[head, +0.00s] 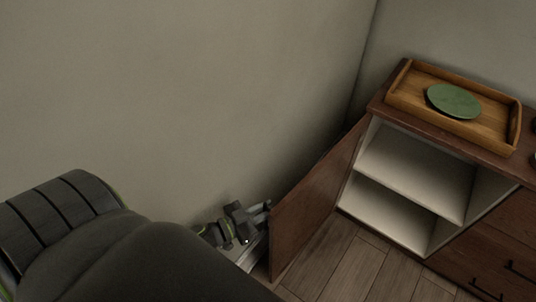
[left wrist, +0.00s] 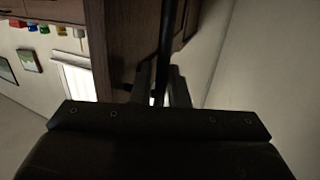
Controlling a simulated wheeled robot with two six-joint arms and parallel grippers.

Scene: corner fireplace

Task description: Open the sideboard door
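The brown sideboard (head: 497,213) stands at the right in the head view. Its door (head: 312,208) is swung wide open to the left, and the white shelved inside shows. My left gripper (head: 263,209) is at the outer side of the door, near its free edge. In the left wrist view, a dark upright bar, the door handle (left wrist: 167,35), runs between the two fingers of my left gripper (left wrist: 161,84), which look closed on it. The handle is hidden behind the door in the head view. My right gripper is not in view.
A wooden tray (head: 400,91) with a green plate (head: 454,101) is on the sideboard top. Drawers with dark handles are at the right. The wall (head: 200,100) is close behind the door and my left arm. Wooden floor (head: 350,268) is clear before the open compartment.

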